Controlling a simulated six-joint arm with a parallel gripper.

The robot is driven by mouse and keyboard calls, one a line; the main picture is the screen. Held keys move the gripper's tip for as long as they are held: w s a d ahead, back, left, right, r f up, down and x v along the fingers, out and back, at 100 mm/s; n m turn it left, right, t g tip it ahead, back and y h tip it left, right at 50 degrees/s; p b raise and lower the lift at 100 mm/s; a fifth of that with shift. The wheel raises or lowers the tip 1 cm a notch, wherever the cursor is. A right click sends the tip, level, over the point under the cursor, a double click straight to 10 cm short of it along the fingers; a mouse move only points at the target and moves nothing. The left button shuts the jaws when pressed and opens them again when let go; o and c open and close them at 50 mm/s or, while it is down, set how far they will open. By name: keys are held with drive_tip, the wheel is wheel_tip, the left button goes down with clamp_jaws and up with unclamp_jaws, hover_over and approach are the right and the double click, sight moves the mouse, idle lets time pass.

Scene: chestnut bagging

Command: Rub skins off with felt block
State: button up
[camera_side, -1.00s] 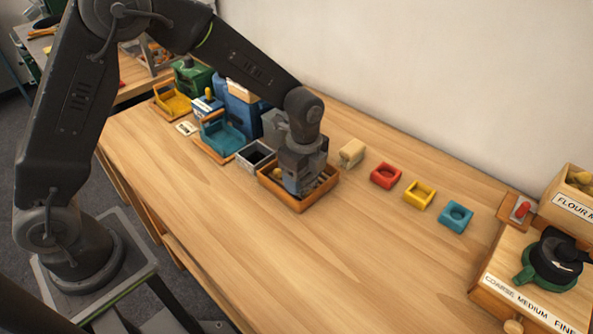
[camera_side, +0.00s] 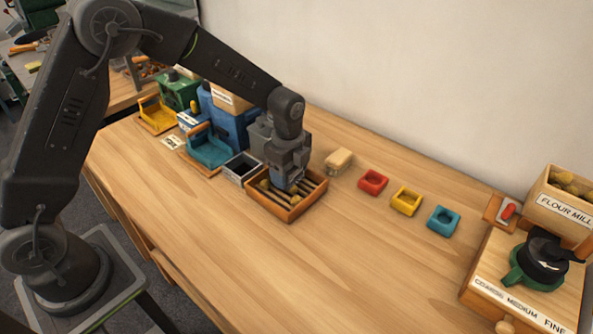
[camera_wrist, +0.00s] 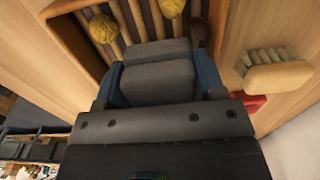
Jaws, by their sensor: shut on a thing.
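The ribbed wooden tray (camera_side: 291,215) sits mid-table with slats across its floor. My gripper (camera_side: 289,181) points down into its back part. In the wrist view, the blue fingers of my gripper (camera_wrist: 160,83) are shut on the grey felt block (camera_wrist: 155,78). The felt block's underside is hidden, so I cannot tell whether it touches a nut. Two yellowish chestnuts, one at the left (camera_wrist: 103,28) and one near the middle (camera_wrist: 171,8), lie on the slats. A darker brown piece (camera_wrist: 199,33) shows beside the block, partly hidden.
A pale bristle brush (camera_side: 339,161) lies right of the tray, then red (camera_side: 373,181), yellow (camera_side: 406,200) and teal (camera_side: 443,220) square holders. A dark square bin (camera_side: 241,168) stands close left. The flour mill (camera_side: 530,270) is at far right. The front table is clear.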

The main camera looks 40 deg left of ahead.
drive_tip(key=s, duration=0.3)
drive_tip(key=shift+s+d, duration=0.1)
drive_tip(key=shift+s, duration=0.15)
drive_tip(key=shift+s+f, duration=0.1)
drive_tip(key=shift+s, duration=0.2)
drive_tip(key=shift+a, duration=1.6)
wheel_tip(320, 180, up, 8)
drive_tip(key=shift+w+d, duration=0.1)
drive_tip(key=shift+w, duration=0.05)
approach(312, 155)
wheel_tip(312, 155, down, 6)
drive_tip(key=shift+f, duration=0.25)
drive_tip(key=shift+f, duration=0.1)
